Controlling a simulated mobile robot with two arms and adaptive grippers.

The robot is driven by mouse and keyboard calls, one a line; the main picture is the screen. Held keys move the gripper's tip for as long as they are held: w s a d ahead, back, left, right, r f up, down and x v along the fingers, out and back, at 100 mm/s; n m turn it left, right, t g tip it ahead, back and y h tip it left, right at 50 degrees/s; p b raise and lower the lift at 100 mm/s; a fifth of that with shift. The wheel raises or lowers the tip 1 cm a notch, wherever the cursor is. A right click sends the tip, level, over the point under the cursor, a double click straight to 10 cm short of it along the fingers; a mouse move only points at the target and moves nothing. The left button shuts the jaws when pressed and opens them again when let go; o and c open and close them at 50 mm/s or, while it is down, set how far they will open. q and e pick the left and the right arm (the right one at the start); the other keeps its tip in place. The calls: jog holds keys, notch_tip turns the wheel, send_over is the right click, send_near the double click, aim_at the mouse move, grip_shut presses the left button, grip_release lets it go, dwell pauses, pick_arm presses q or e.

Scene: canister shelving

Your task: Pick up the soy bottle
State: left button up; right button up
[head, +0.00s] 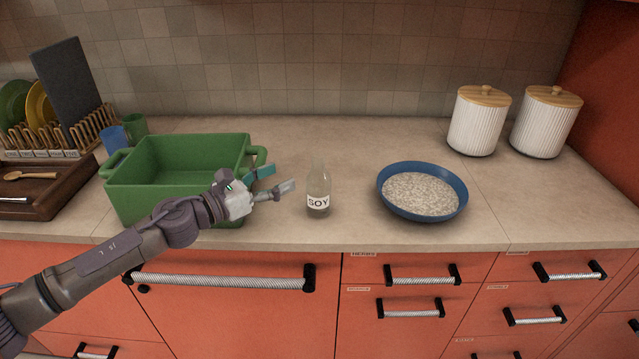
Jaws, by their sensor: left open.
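The soy bottle (318,190) is a small clear bottle with a white label reading "SOY". It stands upright on the beige countertop (345,225), near the middle of the head view. My left gripper (280,179) is open and empty, just left of the bottle, with its fingers pointing right toward it. A gap shows between the fingertips and the bottle. The gripper overlaps the right end of the green crate in the picture. My right gripper is not in view.
A green crate (130,190) stands left of the bottle, partly behind my left arm. A blue bowl (459,205) of pale grains sits to the right. Two white canisters (476,124) (543,127) stand at the back right. A dish rack (45,138) and wooden tray (70,178) are at far left.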

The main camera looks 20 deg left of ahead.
aim_at(312, 164)
pick_arm(q)
jog(key=p+x, duration=0.1)
jog(key=x, duration=0.4)
jog(key=shift+w, duration=0.1)
jog(key=p+x, duration=0.2)
jog(key=x, duration=0.1)
jog(key=shift+d+r, duration=0.2)
jog(key=shift+r, duration=0.05)
jog(key=shift+f+p+x, duration=0.2)
jog(key=shift+p+x, duration=0.25)
jog(key=shift+x, duration=0.7)
jog(key=shift+w+d+f, duration=0.1)
jog(key=shift+w+d, duration=0.1)
jog(key=shift+s, duration=0.1)
jog(key=shift+c, duration=0.2)
grip_shut()
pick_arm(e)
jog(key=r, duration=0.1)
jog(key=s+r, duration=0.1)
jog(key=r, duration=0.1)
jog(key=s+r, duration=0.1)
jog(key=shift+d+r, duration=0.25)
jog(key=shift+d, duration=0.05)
